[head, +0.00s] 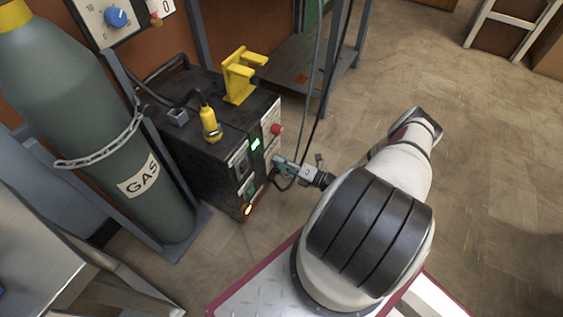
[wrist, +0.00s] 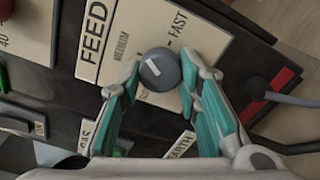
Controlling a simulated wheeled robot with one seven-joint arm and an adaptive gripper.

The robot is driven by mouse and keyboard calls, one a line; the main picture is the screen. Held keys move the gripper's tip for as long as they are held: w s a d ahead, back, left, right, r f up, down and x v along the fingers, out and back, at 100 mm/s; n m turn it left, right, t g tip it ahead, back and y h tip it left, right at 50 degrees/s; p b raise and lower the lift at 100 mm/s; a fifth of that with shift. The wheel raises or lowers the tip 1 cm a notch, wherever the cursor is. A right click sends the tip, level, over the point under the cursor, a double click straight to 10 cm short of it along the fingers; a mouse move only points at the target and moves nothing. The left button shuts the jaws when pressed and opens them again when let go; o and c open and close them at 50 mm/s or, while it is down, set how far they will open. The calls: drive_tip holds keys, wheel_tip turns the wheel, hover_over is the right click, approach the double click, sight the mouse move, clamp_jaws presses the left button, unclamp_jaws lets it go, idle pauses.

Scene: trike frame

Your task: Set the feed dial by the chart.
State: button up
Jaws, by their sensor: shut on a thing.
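The feed dial (wrist: 160,70) is a round dark grey knob with a white pointer mark. It sits on a cream plate (wrist: 122,62) printed FEED, with MEDIUM and FAST legible. My gripper (wrist: 160,71) is shut on the dial, with one teal-padded finger on each side of it. The white mark lies left of the knob's centre in the wrist view. The fingers hide part of the plate's scale. In the head view my gripper (head: 280,168) is at the front of the black welding machine (head: 205,160), and the dial is hidden there. I cannot make out a chart.
A red knob (head: 276,130) and a green light (head: 256,143) are on the machine's front near my gripper. A yellow bracket (head: 238,78) stands on top. A chained gas cylinder (head: 110,130) is at the left. Cables hang close by. The floor (head: 480,150) at right is clear.

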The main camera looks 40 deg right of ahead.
drive_tip(key=m, duration=1.1)
drive_tip(key=shift+d+r, duration=0.1)
drive_tip(key=shift+m, duration=0.4)
drive_tip(key=o, duration=1.1)
drive_tip(key=shift+o, duration=0.2)
drive_tip(key=v, duration=1.2)
drive_tip(key=shift+r, duration=0.1)
